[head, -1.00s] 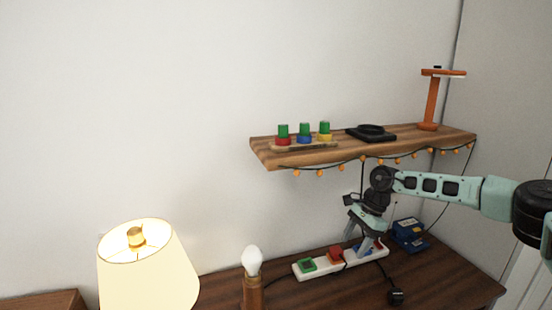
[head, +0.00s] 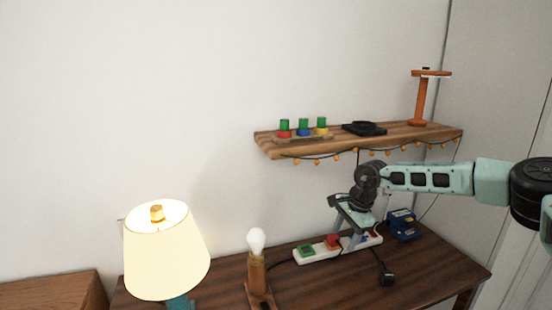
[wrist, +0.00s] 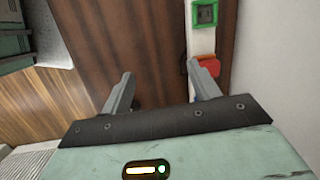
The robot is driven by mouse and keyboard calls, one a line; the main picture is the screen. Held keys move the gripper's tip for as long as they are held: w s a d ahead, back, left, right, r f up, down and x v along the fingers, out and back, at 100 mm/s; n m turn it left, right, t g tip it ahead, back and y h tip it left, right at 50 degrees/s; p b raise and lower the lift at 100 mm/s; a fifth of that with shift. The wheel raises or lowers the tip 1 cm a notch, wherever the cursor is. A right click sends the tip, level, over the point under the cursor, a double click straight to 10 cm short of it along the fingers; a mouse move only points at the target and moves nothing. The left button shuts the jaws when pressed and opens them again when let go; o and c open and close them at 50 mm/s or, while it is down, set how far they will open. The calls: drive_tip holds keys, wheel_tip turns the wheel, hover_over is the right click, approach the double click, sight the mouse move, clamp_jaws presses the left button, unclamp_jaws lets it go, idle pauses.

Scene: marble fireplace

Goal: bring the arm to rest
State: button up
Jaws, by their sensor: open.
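My gripper (head: 350,228) is above the dark wooden table, just over the white power strip and at the front of it. In the wrist view my gripper (wrist: 160,98) has its two fingers spread apart with nothing between them. The power strip (head: 320,255) lies on the table with a green-rimmed socket (head: 306,250) and a red piece (head: 332,242). In the wrist view the green-rimmed socket (wrist: 206,13) and the red piece (wrist: 207,66) lie near the right finger. Part of the strip is hidden behind the fingers.
A wooden shelf (head: 390,137) with hanging bulbs runs above. A lit lamp (head: 165,250) and a bulb on a wooden stand (head: 257,265) are to the left. A black plug (head: 387,279) lies in front.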

drive_tip(key=s+a+r+n+t+y, duration=0.1)
drive_tip(key=a+r+n+t, duration=0.25)
drive_tip(key=a+r, duration=0.35)
drive_tip(key=s+a+r+n+t, duration=0.25)
drive_tip(key=a+r+n, duration=0.2)
drive_tip(key=a, duration=0.55)
drive_tip(key=s+a+r+n+g+y, duration=0.1)
drive_tip(key=s+a+r+n+y, duration=0.1)
drive_tip(key=s+a+n, duration=0.3)
drive_tip(key=s+a+r+n+y, duration=0.1)
drive_tip(key=s+a+r+y, duration=0.15)
drive_tip(key=s, duration=0.55)
drive_tip(key=s+d+n+g+h, duration=0.1)
drive_tip(key=s+d+n+g, duration=0.15)
drive_tip(key=s, duration=0.55)
drive_tip(key=s+d+n+g+h, duration=0.1)
drive_tip(key=s+n+g, duration=0.15)
drive_tip(key=s, duration=0.55)
drive_tip(key=s+d+f+n+g+h, duration=0.1)
drive_tip(key=s+d+h, duration=0.4)
drive_tip(key=s+d, duration=0.8)
drive_tip(key=shift+d+n, duration=0.6)
drive_tip(key=shift+d, duration=0.3)
